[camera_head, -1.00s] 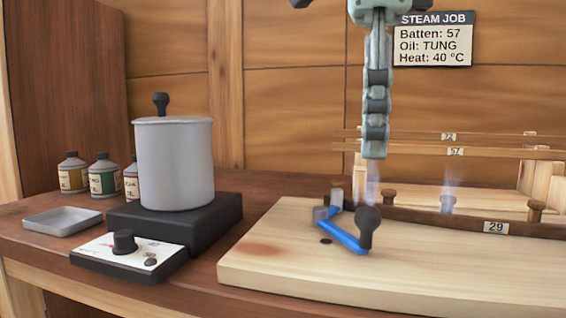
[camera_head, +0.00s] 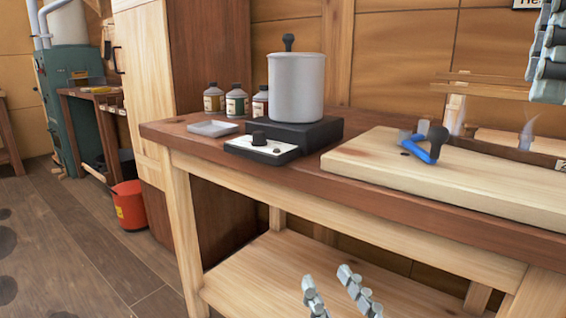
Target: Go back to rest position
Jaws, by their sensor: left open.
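A lidded pot (camera_head: 296,90) stands on a hot plate (camera_head: 325,133) with a knob panel. Several bottles (camera_head: 237,103) and a shallow tray (camera_head: 212,128) are left of it. A blue clamp (camera_head: 425,150) lies on the pale board (camera_head: 375,166). A red bucket (camera_head: 130,207) stands on open floor.

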